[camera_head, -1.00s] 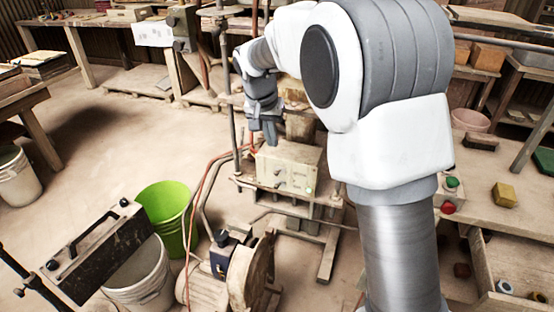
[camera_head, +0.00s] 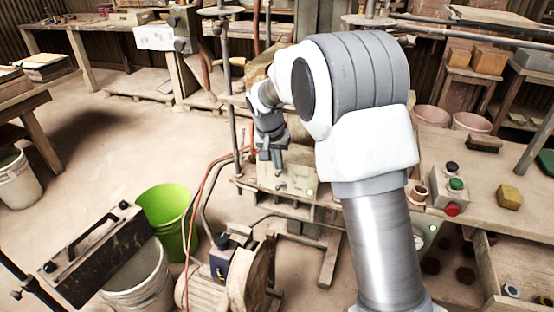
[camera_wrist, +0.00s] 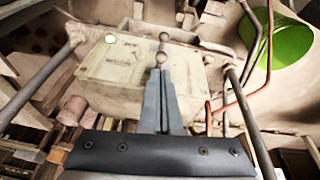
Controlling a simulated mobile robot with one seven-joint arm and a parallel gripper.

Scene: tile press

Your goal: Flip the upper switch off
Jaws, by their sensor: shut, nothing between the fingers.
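The pale control box (camera_head: 297,178) stands on the press frame in the middle of the head view, with a lit green lamp (camera_head: 311,191) at its lower right. In the wrist view the box (camera_wrist: 125,75) appears turned about, and two small round switch knobs show, one (camera_wrist: 161,57) just beyond my fingertips and one (camera_wrist: 164,37) further off. The nearer one appears to be the upper switch; contact cannot be told. My gripper (camera_head: 276,167) is shut and empty in front of the box, partly hiding its face. Its fingers also show in the wrist view (camera_wrist: 159,75).
Red and grey cables (camera_head: 205,190) run left of the box. A green bucket (camera_head: 167,213) and a motor with a wheel (camera_head: 249,275) stand below left. The workbench at right carries a button box (camera_head: 450,193). Metal posts flank the box closely.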

